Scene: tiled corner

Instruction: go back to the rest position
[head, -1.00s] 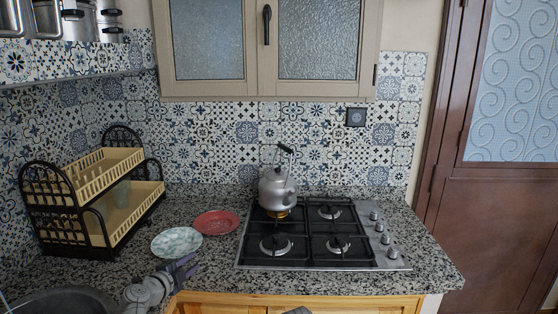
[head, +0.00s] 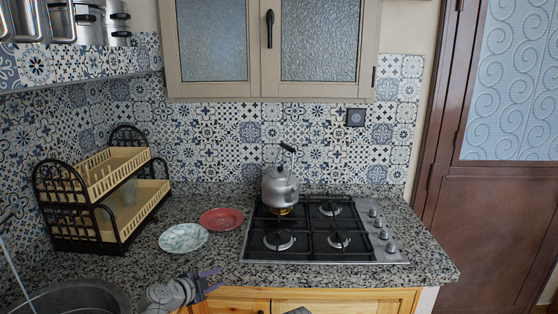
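My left gripper (head: 209,281) is low in the head view, in front of the counter's front edge and below the plates. Its two fingers are spread apart with nothing between them. Of my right arm only a small dark piece shows at the bottom edge, and I cannot make out its fingers.
A pale patterned plate (head: 184,238) and a red plate (head: 222,219) lie on the granite counter (head: 300,275). A kettle (head: 279,187) stands on the back left burner of the gas hob (head: 322,248). A two-tier dish rack (head: 104,195) stands left, above a sink (head: 75,298).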

